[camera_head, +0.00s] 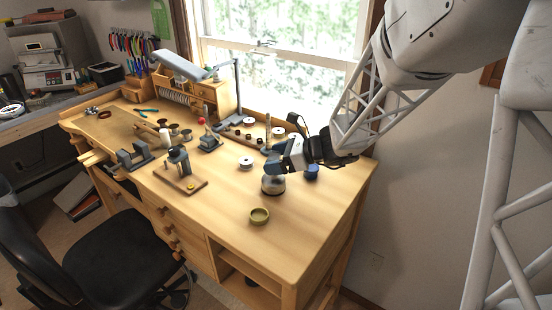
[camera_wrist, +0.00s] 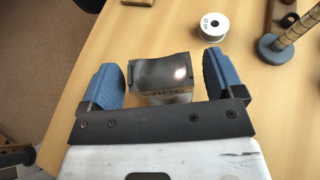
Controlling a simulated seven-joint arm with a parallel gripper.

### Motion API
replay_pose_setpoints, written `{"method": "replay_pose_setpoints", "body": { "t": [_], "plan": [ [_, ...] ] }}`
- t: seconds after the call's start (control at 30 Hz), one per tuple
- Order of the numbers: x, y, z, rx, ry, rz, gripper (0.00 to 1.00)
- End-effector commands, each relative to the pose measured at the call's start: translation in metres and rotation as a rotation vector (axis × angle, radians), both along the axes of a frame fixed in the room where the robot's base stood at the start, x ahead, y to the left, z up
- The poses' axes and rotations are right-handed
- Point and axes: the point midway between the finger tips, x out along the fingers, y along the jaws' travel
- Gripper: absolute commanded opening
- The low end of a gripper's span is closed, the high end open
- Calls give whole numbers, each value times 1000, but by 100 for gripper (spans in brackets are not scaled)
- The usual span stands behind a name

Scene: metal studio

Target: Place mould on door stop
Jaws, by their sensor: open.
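A grey block with a smooth, curved top (camera_wrist: 162,76), which I take to be the mould, sits between the two blue fingers of my gripper (camera_wrist: 160,68). The fingers are open, with a gap on each side of it. Lettering shows on its near face. In the head view my gripper (camera_head: 285,165) is low over the right part of the bench. A round, grey, shiny piece (camera_head: 273,186), perhaps the door stop, stands on the bench just below it. I cannot tell whether the block rests on this piece.
A white spool (camera_head: 246,162) and a stepped mandrel on a dark base (camera_wrist: 277,46) are close by. Tools and a wooden board (camera_head: 180,184) fill the left. The bench's front right is clear.

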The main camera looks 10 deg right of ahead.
Motion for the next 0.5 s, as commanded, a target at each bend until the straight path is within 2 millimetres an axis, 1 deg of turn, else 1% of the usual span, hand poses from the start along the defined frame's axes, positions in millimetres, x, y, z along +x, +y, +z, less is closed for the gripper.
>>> {"method": "replay_pose_setpoints", "body": {
  "t": [0.27,0.5],
  "plan": [
    [0,0,3,0,0,0,87],
    [-4,-11,8,1,-1,-1,87]
  ]
}}
